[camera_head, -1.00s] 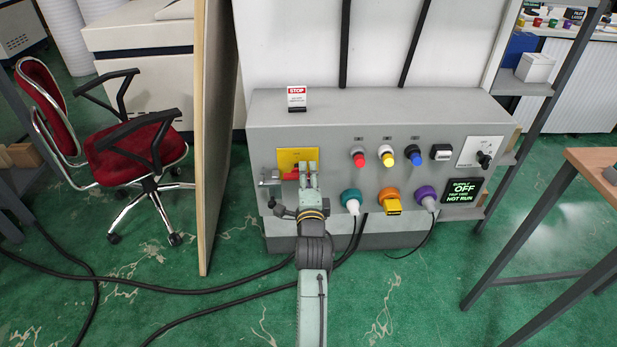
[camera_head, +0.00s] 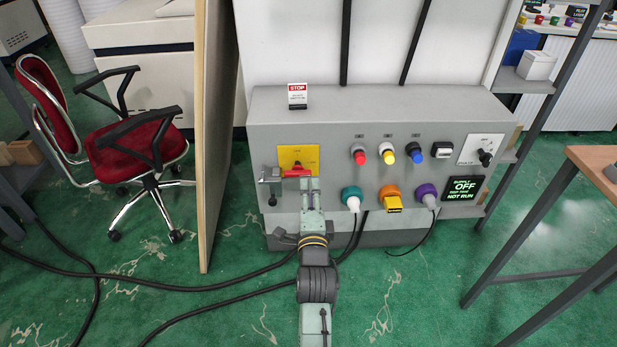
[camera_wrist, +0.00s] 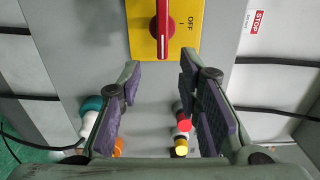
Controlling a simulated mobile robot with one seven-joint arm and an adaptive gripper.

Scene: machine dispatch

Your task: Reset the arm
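My gripper (camera_head: 312,187) is just in front of the grey control cabinet (camera_head: 272,122), below and in front of the red rotary handle (camera_head: 296,172) on its yellow plate (camera_head: 309,152). In the wrist view my gripper (camera_wrist: 161,72) is open, with its purple-padded fingers apart and nothing between them. The red handle (camera_wrist: 163,25) and yellow plate (camera_wrist: 186,45) lie beyond the fingertips, and "OFF" is printed beside the handle. A grey bracket (camera_head: 270,187) stands left of the handle.
The cabinet carries coloured buttons (camera_head: 388,154), plugs with cables (camera_head: 351,198) and a display (camera_head: 464,188) reading "OFF" and "NOT RUN". A wooden board edge (camera_head: 208,150) and red chair (camera_head: 130,150) stand left. A table (camera_head: 590,160) stands right. Cables cross the green floor.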

